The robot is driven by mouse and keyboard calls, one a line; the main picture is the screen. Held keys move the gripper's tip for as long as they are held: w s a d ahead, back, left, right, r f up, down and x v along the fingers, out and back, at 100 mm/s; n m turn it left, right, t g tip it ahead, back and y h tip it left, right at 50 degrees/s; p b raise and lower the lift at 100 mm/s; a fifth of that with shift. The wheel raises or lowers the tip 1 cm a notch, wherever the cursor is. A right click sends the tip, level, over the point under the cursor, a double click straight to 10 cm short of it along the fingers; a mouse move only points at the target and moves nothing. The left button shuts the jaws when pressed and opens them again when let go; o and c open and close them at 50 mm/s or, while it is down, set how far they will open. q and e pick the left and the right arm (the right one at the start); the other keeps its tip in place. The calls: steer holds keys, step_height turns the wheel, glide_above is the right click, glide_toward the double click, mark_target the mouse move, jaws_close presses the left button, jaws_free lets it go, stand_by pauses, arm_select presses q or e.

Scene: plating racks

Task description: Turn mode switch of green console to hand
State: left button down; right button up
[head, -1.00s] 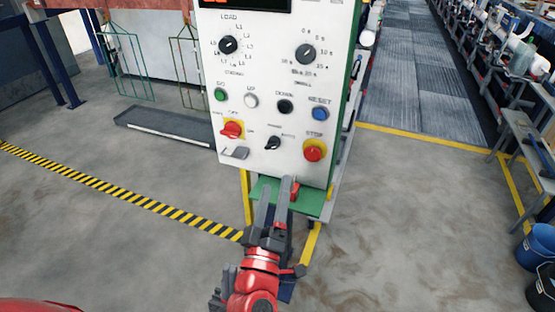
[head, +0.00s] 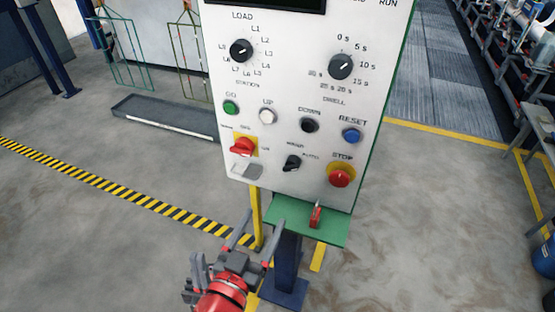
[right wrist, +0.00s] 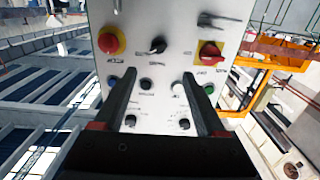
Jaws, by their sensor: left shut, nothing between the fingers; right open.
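The green console has a white front panel (head: 275,95), a green side edge and a green shelf. Its mode switch (head: 292,162) is a small black knob low on the panel, left of the red stop button. Its handle slants to the upper right, apparently toward the AUTO label; the other label is too small to read surely. The knob also shows in the right wrist view (right wrist: 157,45), upside down. My right gripper (head: 260,226) is open and empty, below and left of the knob, apart from the panel. My left gripper (head: 197,268) is shut at the lower left, partly hidden.
Near the knob are the stop button (head: 340,177), a red rotary switch (head: 242,147) on yellow and a grey bracket (head: 246,170). A red item (head: 315,215) stands on the green shelf (head: 285,217).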

mark_target(290, 171)
steer(key=p+x, duration=0.1)
steer(key=x, duration=0.6)
steer(key=p+x, duration=0.2)
steer(key=x, duration=0.6)
steer(key=shift+d+r, duration=0.1)
steer(key=shift+d, duration=0.15)
steer(key=shift+w+d, duration=0.15)
steer(key=shift+w, duration=0.4)
jaws_close()
